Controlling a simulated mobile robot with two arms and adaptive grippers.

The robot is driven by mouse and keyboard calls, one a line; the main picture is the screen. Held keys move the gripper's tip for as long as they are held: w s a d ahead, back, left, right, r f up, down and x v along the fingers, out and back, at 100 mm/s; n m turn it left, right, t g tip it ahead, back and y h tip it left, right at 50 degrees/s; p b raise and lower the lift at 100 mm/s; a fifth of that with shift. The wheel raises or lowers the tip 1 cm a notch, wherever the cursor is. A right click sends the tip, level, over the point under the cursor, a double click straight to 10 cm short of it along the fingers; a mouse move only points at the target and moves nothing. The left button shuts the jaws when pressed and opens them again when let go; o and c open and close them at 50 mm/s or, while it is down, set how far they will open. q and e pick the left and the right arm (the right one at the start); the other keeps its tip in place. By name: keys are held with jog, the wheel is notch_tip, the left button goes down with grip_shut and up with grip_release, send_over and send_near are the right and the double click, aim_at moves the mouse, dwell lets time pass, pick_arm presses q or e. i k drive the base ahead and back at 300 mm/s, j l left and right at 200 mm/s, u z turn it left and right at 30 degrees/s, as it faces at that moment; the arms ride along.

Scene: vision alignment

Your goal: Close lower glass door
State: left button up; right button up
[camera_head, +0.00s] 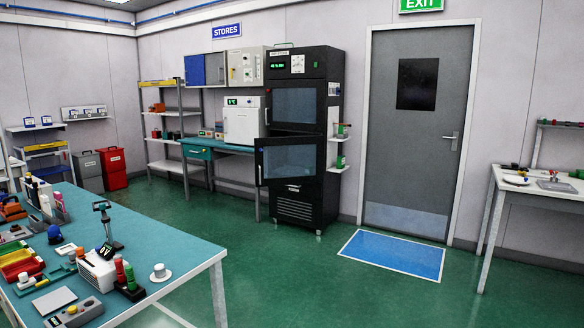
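A tall black cabinet (333,160) stands against the back wall, left of the grey exit door. Its upper glass door (297,105) looks shut. Its lower glass door (288,161) stands partly open, swung out toward the left front, with its left edge sticking out past the cabinet's side. The pane reflects light, and the inside of the lower compartment is mostly hidden behind the door. Below it is a vented black panel (296,207). Neither of my grippers is in view.
A long teal-topped table (170,240) with many small items fills the left front. A teal bench (233,146) with a white device stands left of the cabinet. A white table (545,188) is at the right. The green floor (340,285) before the cabinet is clear, with a blue mat (394,254).

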aim_at(259, 144)
jog(key=i+z, duration=0.1)
jog(key=i, duration=0.4)
jog(key=i+j, duration=0.15)
jog(key=i, duration=0.4)
jog(key=i+z, duration=0.15)
jog(key=i, duration=0.35)
jog(key=i+l+z, duration=0.15)
jog(key=i+z, duration=0.25)
jog(key=i, duration=0.5)
jog(key=i+j+z, duration=0.15)
jog(key=i+z, duration=0.25)
jog(key=i, duration=0.45)
jog(key=i+j+u, duration=0.1)
jog(key=i+u, duration=0.8)
jog(key=i+l+u, duration=0.2)
jog(key=i+u, duration=0.25)
jog(key=i+j+u, duration=0.15)
jog(key=i+u, duration=0.2)
jog(key=i, duration=0.15)
jog(key=i+u, duration=0.4)
jog(key=i, duration=0.05)
